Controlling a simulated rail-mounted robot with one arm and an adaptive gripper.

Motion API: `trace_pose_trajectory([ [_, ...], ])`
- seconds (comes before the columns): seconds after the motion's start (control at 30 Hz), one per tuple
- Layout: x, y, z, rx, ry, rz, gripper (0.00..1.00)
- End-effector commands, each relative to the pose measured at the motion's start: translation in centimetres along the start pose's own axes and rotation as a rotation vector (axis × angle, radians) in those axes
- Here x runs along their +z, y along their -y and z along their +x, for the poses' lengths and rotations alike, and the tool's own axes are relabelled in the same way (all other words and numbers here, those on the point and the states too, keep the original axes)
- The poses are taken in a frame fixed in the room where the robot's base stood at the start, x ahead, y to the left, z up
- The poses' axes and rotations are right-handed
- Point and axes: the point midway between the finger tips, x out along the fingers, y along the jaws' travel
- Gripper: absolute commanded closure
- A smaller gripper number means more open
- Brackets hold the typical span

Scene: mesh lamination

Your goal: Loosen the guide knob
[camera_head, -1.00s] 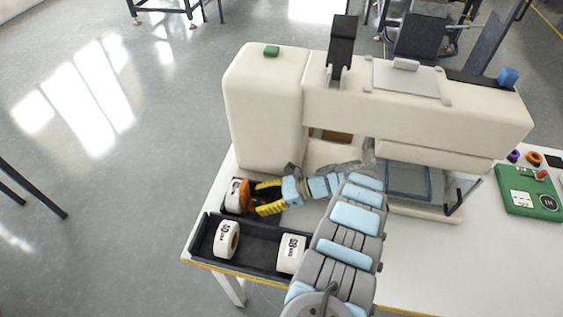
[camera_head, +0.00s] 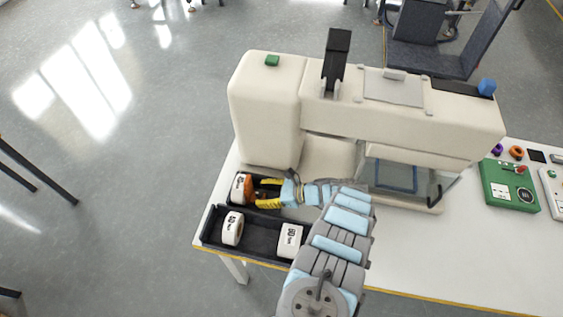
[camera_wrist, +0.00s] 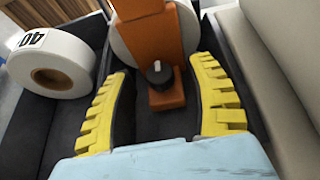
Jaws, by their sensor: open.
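The guide knob (camera_wrist: 159,75) is a small dark round knob with a pale mark, on the foot of an orange bracket (camera_wrist: 160,45). In the head view the orange bracket (camera_head: 249,191) stands beside a white roll (camera_head: 238,187) at the back left of the dark tray. My gripper (camera_wrist: 160,72) is open, its yellow fingers on either side of the knob with visible gaps. In the head view my gripper (camera_head: 262,193) points left at the bracket. I cannot tell whether it touches anything.
The dark tray (camera_head: 262,228) holds two more white rolls (camera_head: 232,229) (camera_head: 290,240). A cream machine (camera_head: 267,110) stands close behind the gripper. A green panel (camera_head: 500,192) lies at the far right. The white table (camera_head: 450,260) is clear at the front right.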

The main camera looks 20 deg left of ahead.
Motion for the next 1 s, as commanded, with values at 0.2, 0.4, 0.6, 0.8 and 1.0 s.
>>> trace_pose_trajectory([
  [0.2, -0.1, 0.0, -1.9, -0.027, -0.001, 0.013, 0.45],
  [0.4, 0.0, -0.1, -4.8, -0.023, 0.001, 0.01, 0.45],
  [0.6, 0.0, -0.1, -8.0, -0.026, -0.002, 0.009, 0.45],
  [0.8, -0.1, -0.2, -11.2, -0.024, 0.001, 0.01, 0.45],
  [1.0, -0.2, -0.3, -14.4, -0.024, -0.001, 0.01, 0.45],
])
